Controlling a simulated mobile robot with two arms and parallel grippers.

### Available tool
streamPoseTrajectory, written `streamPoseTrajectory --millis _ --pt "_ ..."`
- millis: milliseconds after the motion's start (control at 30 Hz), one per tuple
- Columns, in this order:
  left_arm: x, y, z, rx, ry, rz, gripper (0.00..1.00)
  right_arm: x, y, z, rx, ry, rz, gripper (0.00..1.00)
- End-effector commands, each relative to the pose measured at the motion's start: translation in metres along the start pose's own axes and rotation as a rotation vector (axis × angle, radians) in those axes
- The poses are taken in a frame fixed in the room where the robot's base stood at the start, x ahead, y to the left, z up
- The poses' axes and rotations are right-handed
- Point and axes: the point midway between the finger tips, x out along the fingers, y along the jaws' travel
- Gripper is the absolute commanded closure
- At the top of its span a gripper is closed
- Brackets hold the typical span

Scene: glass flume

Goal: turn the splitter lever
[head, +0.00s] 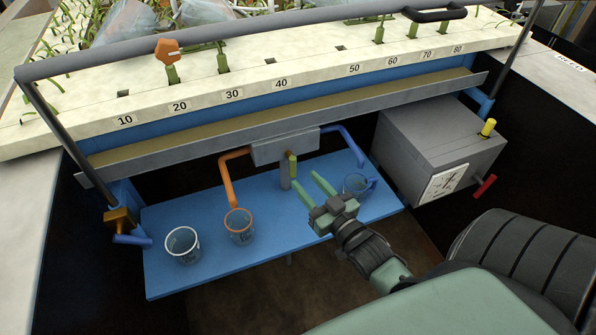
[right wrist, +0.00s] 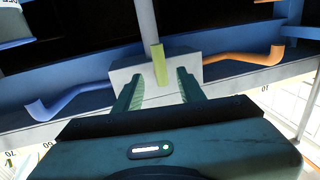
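The splitter (head: 285,148) is a grey box under the flume's trough, with an orange pipe (head: 228,175) to the left and a blue pipe (head: 350,140) to the right. Its short yellow-green lever (head: 292,168) points down from the box front; it also shows in the right wrist view (right wrist: 159,65). My right gripper (head: 307,179) is open and empty, just right of and near the lever. In the right wrist view its two green fingers (right wrist: 158,86) are apart, with the lever appearing between and just beyond their tips. My left gripper is out of view.
On the blue shelf (head: 210,270) stand a clear cup (head: 183,246), an orange-rimmed cup (head: 239,227) and a blue-rimmed cup (head: 355,185) close to my right gripper. A grey box with a dial (head: 440,150) stands at right. The numbered bed (head: 200,98) overhangs above.

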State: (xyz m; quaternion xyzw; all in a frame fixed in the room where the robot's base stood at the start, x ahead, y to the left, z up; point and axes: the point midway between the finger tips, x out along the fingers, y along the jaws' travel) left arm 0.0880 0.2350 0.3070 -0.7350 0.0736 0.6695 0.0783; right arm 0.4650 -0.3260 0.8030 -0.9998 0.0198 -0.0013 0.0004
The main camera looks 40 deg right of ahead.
Motion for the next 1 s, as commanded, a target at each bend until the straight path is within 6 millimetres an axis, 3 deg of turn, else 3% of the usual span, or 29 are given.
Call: streamPoseTrajectory --millis 100,300,633,667,800,1000 --pt "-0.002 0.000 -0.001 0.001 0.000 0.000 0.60 0.021 0.000 -0.001 0.000 0.002 0.000 0.60" --pt "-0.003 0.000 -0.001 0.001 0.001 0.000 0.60 0.043 0.000 0.000 -0.001 -0.001 0.000 0.60" --pt "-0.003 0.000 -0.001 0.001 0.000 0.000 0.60 0.049 -0.001 0.000 -0.001 -0.002 -0.001 0.60" --pt "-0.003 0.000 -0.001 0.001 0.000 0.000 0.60 0.049 -0.001 0.000 -0.001 -0.002 -0.001 0.63" --pt "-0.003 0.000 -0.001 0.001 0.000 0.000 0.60 0.048 -0.001 0.000 -0.001 -0.002 -0.001 1.00" --pt "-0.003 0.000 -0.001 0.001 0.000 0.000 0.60 0.048 -0.001 0.000 0.002 -0.002 -0.001 1.00"
